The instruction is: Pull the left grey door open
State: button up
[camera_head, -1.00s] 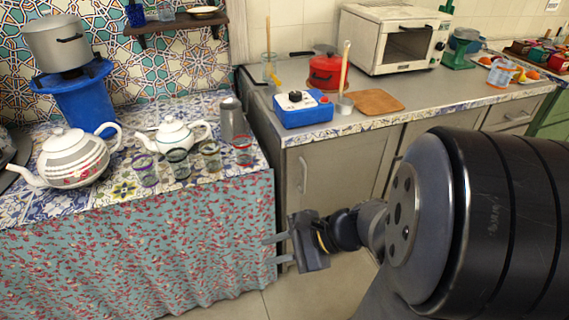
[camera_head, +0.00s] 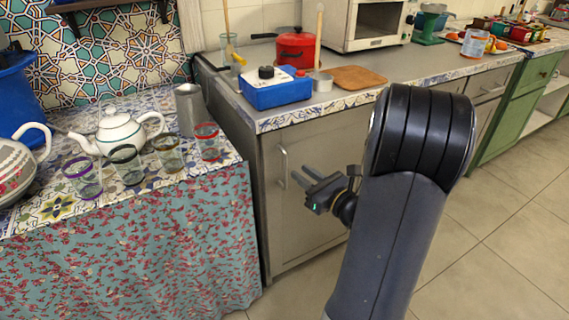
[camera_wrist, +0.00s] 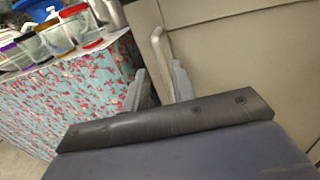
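The left grey door (camera_head: 318,150) is shut, on the cabinet beside the cloth-draped counter. Its upright bar handle (camera_head: 283,166) is near the door's left edge. My gripper (camera_head: 299,173) is just right of the handle in the head view, fingers pointing toward it, with nothing between them there. In the wrist view, my gripper (camera_wrist: 157,76) shows its two fingers apart, with the handle (camera_wrist: 160,46) just beyond the gap between them. The left grey door (camera_wrist: 235,55) fills the right side there. I cannot tell whether a finger touches the handle.
A cloth-draped counter (camera_head: 150,245) with glasses and teapots stands close on the left. A blue box (camera_head: 275,90) and red pot (camera_head: 296,48) stand on the worktop above the door. Tiled floor (camera_head: 490,250) is free to the right.

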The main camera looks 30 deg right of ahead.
jog(key=b+x, duration=0.1)
jog(key=x, duration=0.6)
jog(key=shift+w, duration=0.35)
jog(key=shift+a, duration=0.1)
grip_shut()
